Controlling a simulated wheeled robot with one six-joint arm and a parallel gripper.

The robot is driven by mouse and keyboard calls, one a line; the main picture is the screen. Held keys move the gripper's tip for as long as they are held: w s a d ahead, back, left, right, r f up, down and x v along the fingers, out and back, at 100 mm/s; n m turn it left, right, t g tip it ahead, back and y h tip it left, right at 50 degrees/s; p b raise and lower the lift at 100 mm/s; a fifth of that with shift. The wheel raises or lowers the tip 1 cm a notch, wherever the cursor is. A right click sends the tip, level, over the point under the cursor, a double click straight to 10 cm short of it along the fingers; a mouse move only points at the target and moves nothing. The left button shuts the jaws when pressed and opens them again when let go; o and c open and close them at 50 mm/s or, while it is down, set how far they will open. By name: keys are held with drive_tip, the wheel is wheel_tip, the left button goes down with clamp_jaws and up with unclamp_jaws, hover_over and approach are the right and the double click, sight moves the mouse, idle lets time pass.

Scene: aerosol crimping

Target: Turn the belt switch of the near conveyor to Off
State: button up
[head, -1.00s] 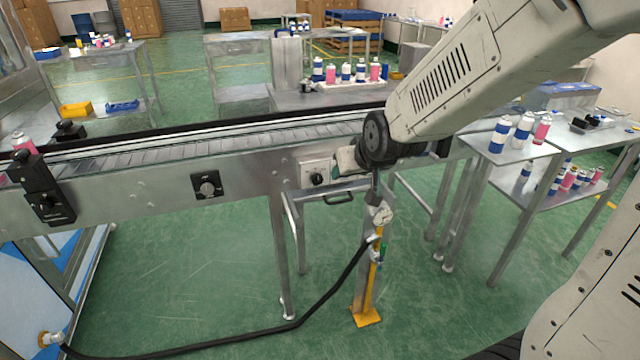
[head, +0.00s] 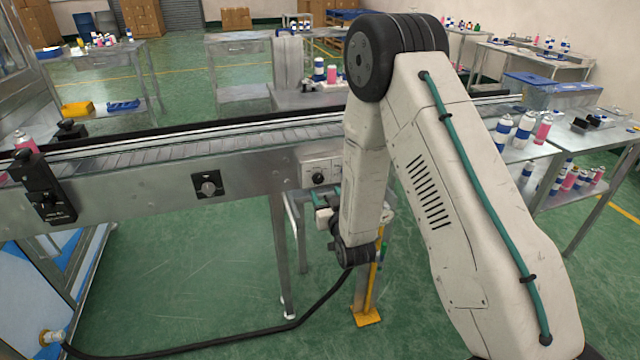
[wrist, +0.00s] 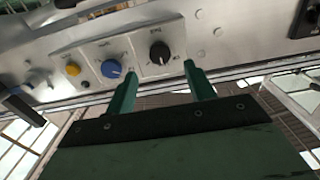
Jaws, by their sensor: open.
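The near conveyor (head: 150,190) has a pale control plate with a black rotary knob (head: 318,178) on its side. In the wrist view this black knob (wrist: 160,52) lies just beyond and between my fingertips, with no visible contact. A blue knob (wrist: 111,69) and a yellow button (wrist: 72,69) sit to its left there; my arm hides them in the head view. Labels are too small to read, so I cannot confirm which control is the belt switch. My gripper (wrist: 160,70) is open and empty, its green fingers pointing at the plate.
A second black knob (head: 208,185) on a dark plate is further left on the conveyor side. A yellow-footed post (head: 367,316) with a black hose stands below my wrist. Tables with spray cans (head: 523,130) stand at the right.

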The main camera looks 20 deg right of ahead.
sight(319, 180)
drive_tip(key=w, duration=0.6)
drive_tip(key=shift+w, duration=0.35)
drive_tip(key=c, duration=1)
